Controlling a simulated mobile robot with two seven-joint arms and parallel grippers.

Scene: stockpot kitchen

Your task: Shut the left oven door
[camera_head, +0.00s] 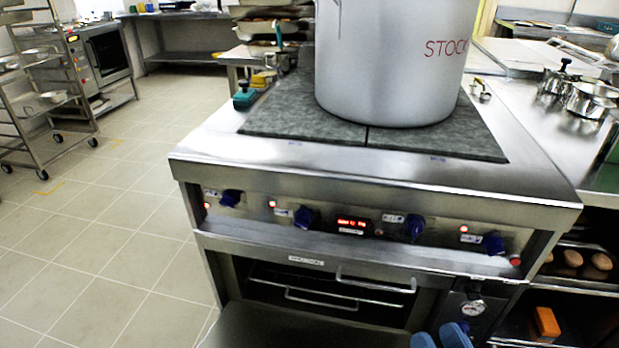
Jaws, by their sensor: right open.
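The oven (305,262) is built into the steel range below the row of knobs. Its cavity is exposed, with metal racks (350,298) inside. The left oven door (300,327) appears lowered, as a dark panel sloping out at the bottom of the view; its outer edge is cut off. My right gripper (439,338) shows as two blue fingertips at the bottom edge. They are apart with nothing between them, to the right of the door and in front of the gauge panel. My left gripper is out of view.
A large stockpot (390,60) stands on the dark cooktop (290,115) above. Blue knobs (305,217) stick out from the range front. Shelves with brown items (572,258) and an orange box (545,322) are at right.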

